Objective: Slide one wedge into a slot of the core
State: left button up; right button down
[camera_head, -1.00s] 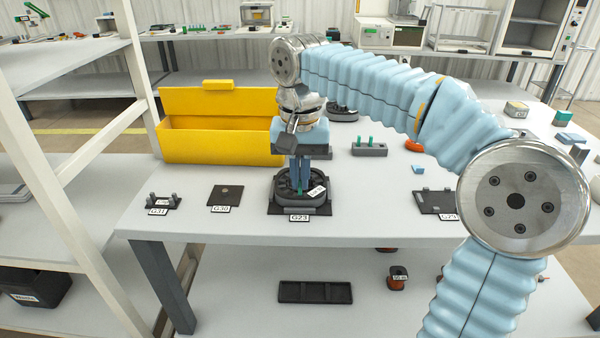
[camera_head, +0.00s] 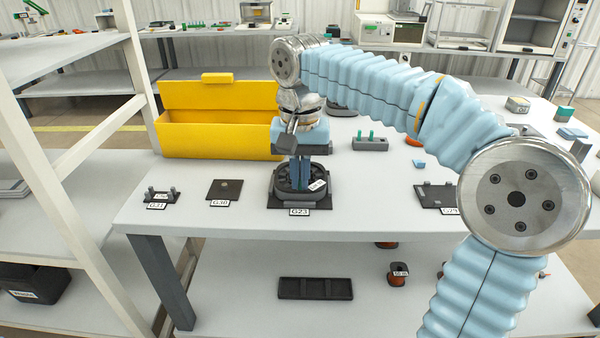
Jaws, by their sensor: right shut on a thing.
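The core (camera_head: 287,197) is a dark round ring with a white tag, on the black mat labelled G23 near the table's front edge. My right gripper (camera_head: 300,186) points straight down over the core, its blue fingers reaching into the ring's opening area. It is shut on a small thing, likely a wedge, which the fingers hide. I cannot tell whether that thing is inside a slot. Two green wedges (camera_head: 371,135) stand upright in a grey holder (camera_head: 370,145) behind and to the right of the core. My left gripper is not in view.
An open yellow box (camera_head: 210,138) stands behind and left of the core. Mats G31 (camera_head: 160,197) and G30 (camera_head: 224,190) lie to the left, and another dark mat (camera_head: 433,197) to the right. The white tabletop (camera_head: 365,190) is bare just right of the core.

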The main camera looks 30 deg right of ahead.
jog(key=c, duration=1.2)
grip_release()
jog(key=shift+r, duration=0.15)
notch_tip(320, 180, up, 5)
jog(key=p, duration=0.5)
